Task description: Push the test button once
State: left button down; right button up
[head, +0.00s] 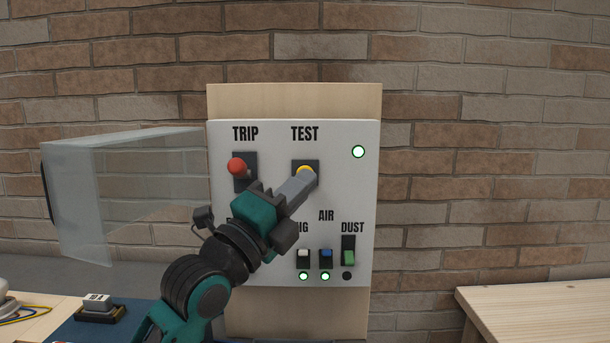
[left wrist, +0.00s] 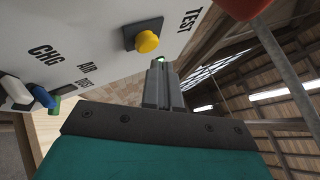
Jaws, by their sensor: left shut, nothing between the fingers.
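The white panel (head: 355,220) stands upright against the brick wall. Its test button is a yellow round cap (head: 305,169) on a dark square base, under the word TEST. The button also shows in the left wrist view (left wrist: 147,41), standing out from its base. My left gripper (head: 307,181) is shut and empty, its tips pointing at the panel and overlapping the lower edge of the button in the head view. In the left wrist view the fingertips (left wrist: 158,64) appear close beside the button with a small gap. My right gripper is not in view.
A red knob (head: 237,166) under TRIP sits left of the test button. Below are white (head: 303,254), blue (head: 326,254) and green (head: 348,257) switches. Green lamps are lit. A clear cover (head: 120,195) sticks out at the left. A wooden table (head: 540,300) stands right.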

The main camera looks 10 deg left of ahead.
pick_arm(q)
jog(key=shift+w, duration=0.15)
jog(key=shift+w+a, duration=0.1)
jog(key=shift+w, duration=0.2)
dwell(0.3)
jog(key=shift+w, duration=0.4)
dwell(0.6)
jog(key=shift+s, duration=0.15)
jog(key=shift+s+p, duration=0.3)
jog(key=shift+s, duration=0.4)
jog(key=s, duration=0.2)
jog(key=s+d+p, duration=0.1)
jog(key=s, duration=0.2)
jog(key=shift+d, duration=0.1)
